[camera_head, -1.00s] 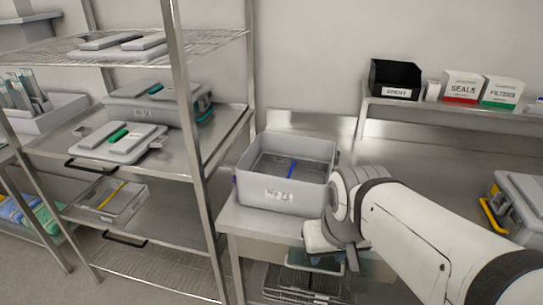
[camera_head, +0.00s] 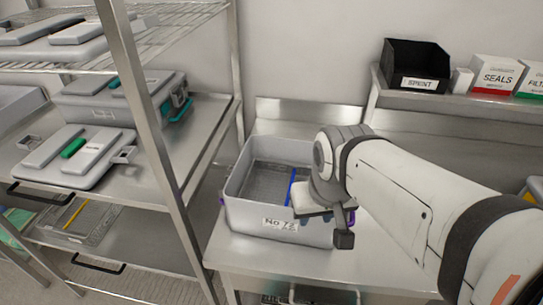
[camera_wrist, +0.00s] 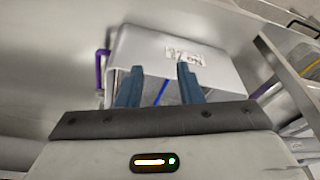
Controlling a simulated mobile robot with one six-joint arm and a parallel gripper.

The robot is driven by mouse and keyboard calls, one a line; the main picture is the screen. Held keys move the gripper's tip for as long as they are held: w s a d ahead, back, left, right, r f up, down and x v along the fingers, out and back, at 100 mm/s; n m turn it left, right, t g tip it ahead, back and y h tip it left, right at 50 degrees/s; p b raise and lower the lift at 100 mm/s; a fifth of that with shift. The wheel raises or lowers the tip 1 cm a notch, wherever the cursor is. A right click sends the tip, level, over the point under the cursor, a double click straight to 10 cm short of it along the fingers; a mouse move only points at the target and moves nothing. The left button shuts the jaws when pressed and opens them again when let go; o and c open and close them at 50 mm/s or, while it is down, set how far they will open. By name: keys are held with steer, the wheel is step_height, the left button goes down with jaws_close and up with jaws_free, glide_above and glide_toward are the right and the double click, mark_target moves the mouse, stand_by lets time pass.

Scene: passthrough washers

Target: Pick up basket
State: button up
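A grey rectangular bin (camera_head: 285,229) with a white label stands on the steel counter below my arm. Inside it lies a dark mesh basket (camera_head: 264,181) with a blue strip. My gripper (camera_head: 343,236) is at the bin's right front side. In the wrist view, my gripper (camera_wrist: 160,85) has two blue fingers spread apart with nothing held between them. The labelled bin wall (camera_wrist: 150,50) and the blue strip show beyond the fingers. My arm hides the bin's right part in the head view. Whether the fingers touch the bin cannot be told.
A steel rack post (camera_head: 150,130) stands left of the counter. Its shelves hold grey lidded cases (camera_head: 75,158) and a mesh basket with a yellow strip (camera_head: 75,217). A back shelf holds a black bin (camera_head: 416,60) and boxes. The counter front (camera_head: 250,262) is bare.

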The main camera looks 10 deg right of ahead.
steer(key=w+f+m+g, duration=0.1)
steer(key=w+f, duration=0.2)
steer(key=w, duration=0.4)
steer(key=w+f+m+g, duration=0.1)
steer(key=w+f+m, duration=0.1)
steer(key=w, duration=0.5)
steer(key=w+f+m+g, duration=0.1)
steer(key=w+f, duration=0.3)
steer(key=w, duration=0.3)
steer(key=shift+w+a+f, duration=0.2)
steer(key=shift+w+f, duration=0.05)
steer(key=shift+f, duration=0.1)
steer(key=shift+w+f+m, duration=0.2)
steer(key=shift+f+m, duration=0.1)
steer(key=shift+f, duration=0.35)
steer(key=f, duration=0.2)
steer(key=f+p, duration=0.1)
steer(key=f, duration=0.4)
steer(key=shift+s+d, duration=0.25)
steer(key=shift+c, duration=0.2)
jaws_close()
